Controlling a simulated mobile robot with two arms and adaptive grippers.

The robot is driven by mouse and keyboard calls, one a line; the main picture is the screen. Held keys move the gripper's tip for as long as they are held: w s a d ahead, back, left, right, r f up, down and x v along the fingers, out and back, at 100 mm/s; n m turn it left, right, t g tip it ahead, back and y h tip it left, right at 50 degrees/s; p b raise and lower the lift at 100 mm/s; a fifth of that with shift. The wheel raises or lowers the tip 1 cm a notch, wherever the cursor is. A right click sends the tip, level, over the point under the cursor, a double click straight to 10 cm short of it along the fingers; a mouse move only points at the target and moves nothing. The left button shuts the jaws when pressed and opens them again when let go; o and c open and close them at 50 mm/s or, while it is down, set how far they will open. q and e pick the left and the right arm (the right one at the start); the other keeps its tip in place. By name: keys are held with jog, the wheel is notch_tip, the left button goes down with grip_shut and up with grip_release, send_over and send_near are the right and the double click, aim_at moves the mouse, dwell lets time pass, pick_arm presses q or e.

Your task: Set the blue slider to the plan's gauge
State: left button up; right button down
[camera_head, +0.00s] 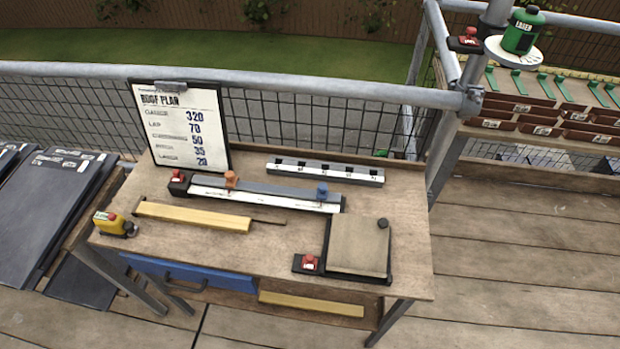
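The roof plan board (188,125) leans upright at the back left of the wooden bench. Its top line, which seems to read gauge, shows 320; lower lines show 70, 50, 35 and 20. A ruler-like slide gauge (270,193) lies across the bench in front of it. The blue slider (322,192) sits near the gauge's right end. An orange slider (231,179) sits further left on the same gauge. A red button on a dark block (178,181) is at the gauge's left end. The scale marks are too small to read. Neither gripper is in view.
A dark-and-white slotted rail (325,171) lies behind the gauge. A wooden batten (193,216) and a yellow device (115,224) lie in front. A square plate (358,246) with a red button stands at the front right. Scaffold rail and mesh bound the back.

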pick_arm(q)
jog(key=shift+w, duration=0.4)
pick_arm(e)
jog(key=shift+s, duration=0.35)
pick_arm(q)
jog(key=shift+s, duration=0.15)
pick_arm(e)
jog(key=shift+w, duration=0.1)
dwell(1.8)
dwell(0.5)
